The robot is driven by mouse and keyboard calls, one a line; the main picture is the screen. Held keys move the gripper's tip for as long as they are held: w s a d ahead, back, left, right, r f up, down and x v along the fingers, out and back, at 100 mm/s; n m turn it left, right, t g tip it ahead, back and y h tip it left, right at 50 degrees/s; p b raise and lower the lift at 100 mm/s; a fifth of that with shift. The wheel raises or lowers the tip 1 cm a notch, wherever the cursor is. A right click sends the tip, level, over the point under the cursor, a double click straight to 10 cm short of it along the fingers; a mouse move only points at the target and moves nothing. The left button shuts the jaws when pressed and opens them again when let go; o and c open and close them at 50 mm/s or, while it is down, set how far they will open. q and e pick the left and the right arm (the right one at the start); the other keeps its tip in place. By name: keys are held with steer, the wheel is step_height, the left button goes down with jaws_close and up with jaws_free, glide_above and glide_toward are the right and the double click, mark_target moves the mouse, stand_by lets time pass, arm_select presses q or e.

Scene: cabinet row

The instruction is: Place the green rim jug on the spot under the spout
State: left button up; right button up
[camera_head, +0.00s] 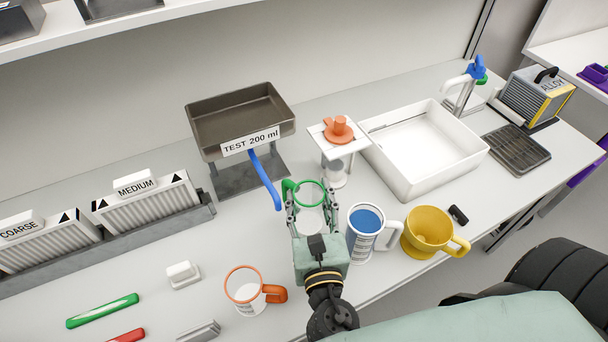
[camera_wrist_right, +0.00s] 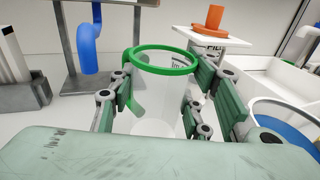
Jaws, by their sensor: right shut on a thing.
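The green rim jug (camera_head: 310,217) is a clear vessel with a green rim and handle. It stands upright between the fingers of my right gripper (camera_head: 312,204), which is shut on it. In the right wrist view the jug (camera_wrist_right: 160,110) has a finger on each side. Whether its base touches the counter is hard to tell. The blue spout (camera_head: 263,180) hangs from the dark tank (camera_head: 240,118) labelled TEST 200 ml, left of the jug; it also shows in the wrist view (camera_wrist_right: 88,48). No marked spot is clear under the spout. My left gripper is not in view.
Close right of my gripper are a blue-filled mug (camera_head: 361,243) and a yellow mug (camera_head: 425,228). An orange-rimmed mug (camera_head: 247,291) stands to the left. Behind are a small white stand (camera_head: 318,131) with an orange piece and a white sink (camera_head: 395,180).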

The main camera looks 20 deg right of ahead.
steer(key=p+x, duration=0.1)
steer(key=x, duration=0.7)
steer(key=shift+r, duration=0.2)
step_height(320, 180, down, 3)
steer(key=shift+f+b, duration=0.15)
steer(key=shift+b, duration=0.3)
steer(key=shift+f, duration=0.3)
steer(key=o, duration=1.3)
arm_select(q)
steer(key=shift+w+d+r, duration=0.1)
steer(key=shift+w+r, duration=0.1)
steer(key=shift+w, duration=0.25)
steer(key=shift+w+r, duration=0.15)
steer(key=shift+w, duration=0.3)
